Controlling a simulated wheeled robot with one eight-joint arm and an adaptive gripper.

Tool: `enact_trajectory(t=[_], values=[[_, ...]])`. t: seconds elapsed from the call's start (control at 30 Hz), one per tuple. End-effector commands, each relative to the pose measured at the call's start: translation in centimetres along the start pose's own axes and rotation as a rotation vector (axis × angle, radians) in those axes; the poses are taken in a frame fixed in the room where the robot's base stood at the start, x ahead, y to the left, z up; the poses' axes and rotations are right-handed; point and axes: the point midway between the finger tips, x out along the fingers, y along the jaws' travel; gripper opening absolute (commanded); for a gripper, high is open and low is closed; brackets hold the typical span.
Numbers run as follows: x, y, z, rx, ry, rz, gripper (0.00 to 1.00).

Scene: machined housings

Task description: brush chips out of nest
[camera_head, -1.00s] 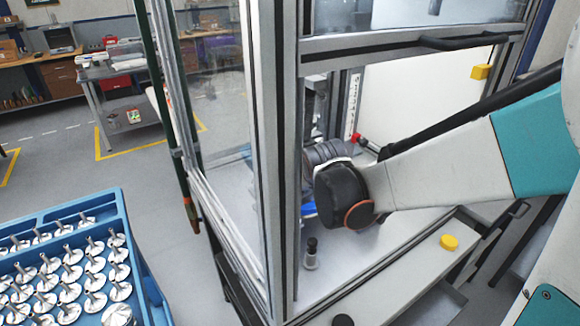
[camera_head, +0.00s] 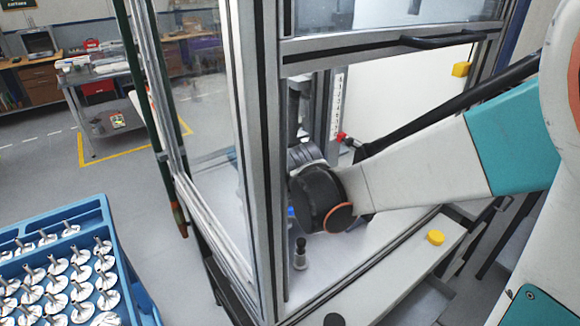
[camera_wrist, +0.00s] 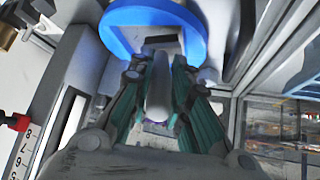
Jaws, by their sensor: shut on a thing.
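My gripper (camera_wrist: 157,85) shows in the wrist view with teal finger pads on both sides of a pale grey cylindrical handle (camera_wrist: 158,100). It is shut on this handle, presumably the brush; no bristles can be made out. A round blue part (camera_wrist: 118,32) with a grey block and dark slot in its middle lies just beyond the fingertips. Whether it is the nest, and whether the handle's end touches it, I cannot tell. In the head view my wrist reaches inside the framed enclosure and hides the fingers; only a sliver of blue (camera_head: 291,211) shows beside it. No chips can be made out.
The enclosure's upright post (camera_head: 265,160) stands close left of my wrist. A small black-topped bottle (camera_head: 300,253) stands below it. A yellow round object (camera_head: 436,237) lies on the front ledge. A blue tray (camera_head: 108,235) of metal parts is at left. A numbered scale (camera_wrist: 22,150) is at left in the wrist view.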

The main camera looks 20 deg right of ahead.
Motion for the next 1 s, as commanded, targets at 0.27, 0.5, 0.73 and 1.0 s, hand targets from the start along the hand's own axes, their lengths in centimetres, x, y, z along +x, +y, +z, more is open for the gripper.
enact_trajectory(t=[0.27, 0.5, 0.73, 1.0], values=[[0.1, 0.8, -0.1, 0.002, 0.000, 0.001, 0.00], [0.8, 2.5, -0.5, 0.002, 0.000, 0.002, 0.00], [1.2, 3.8, -0.9, 0.001, 0.000, 0.001, 0.00], [1.3, 3.9, -0.9, 0.000, 0.000, 0.000, 0.00]])
